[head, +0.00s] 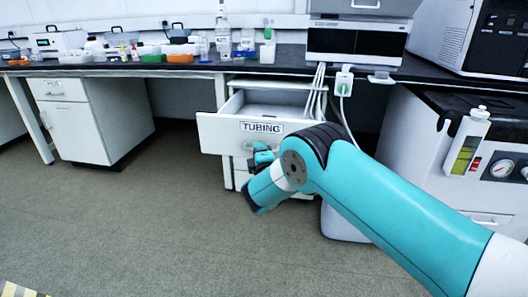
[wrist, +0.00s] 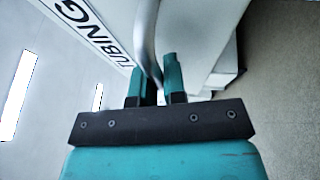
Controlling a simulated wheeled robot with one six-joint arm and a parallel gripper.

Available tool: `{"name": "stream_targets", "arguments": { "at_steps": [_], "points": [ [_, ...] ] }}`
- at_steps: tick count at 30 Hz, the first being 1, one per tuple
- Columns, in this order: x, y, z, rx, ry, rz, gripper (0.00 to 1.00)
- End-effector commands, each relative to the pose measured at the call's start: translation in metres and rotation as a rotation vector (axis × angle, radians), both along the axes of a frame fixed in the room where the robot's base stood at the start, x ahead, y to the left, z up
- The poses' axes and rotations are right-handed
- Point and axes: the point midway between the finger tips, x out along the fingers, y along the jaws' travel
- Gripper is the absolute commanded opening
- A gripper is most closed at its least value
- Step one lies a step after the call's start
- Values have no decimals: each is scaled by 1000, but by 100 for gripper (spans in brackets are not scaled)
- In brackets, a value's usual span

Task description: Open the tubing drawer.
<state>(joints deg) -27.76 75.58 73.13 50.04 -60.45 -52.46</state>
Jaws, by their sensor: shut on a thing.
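The tubing drawer (head: 222,133) is white with a "TUBING" label on its front. In the head view it is pulled out from the cabinet under the bench, and its inside shows. My gripper (head: 262,157) is at the drawer front, just below the label; my arm partly hides it in the head view. In the wrist view the two teal fingers of my gripper (wrist: 160,85) are shut on the metal drawer handle (wrist: 147,35), a curved grey bar. The drawer front (wrist: 118,18) and its label stand beside the fingers there.
The dark bench top (head: 205,66) carries bottles, an orange tray (head: 181,59) and an instrument (head: 355,38). Cables and tubes (head: 315,92) hang down right of the drawer. A white cabinet (head: 78,118) stands at the left. The floor (head: 130,220) in front is clear.

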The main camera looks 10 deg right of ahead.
Motion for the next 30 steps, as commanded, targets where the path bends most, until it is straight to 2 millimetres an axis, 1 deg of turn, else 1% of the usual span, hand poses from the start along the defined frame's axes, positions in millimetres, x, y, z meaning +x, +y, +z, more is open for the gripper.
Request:
{"name": "stream_targets", "arguments": {
  "at_steps": [1,14,15,17,18,26,30],
  "points": [
    [1,-6,-2,-5,5,-14,0],
    [1,-5,-2,-7,5,-15,0],
    [1,-5,-2,-6,6,-15,18],
    [1,-5,-2,-6,5,-14,32],
    [1,-4,-2,-5,4,-11,36],
    [0,-1,-1,-3,2,-6,36],
    [-6,-1,-3,-3,4,-7,36]
  ]
}}
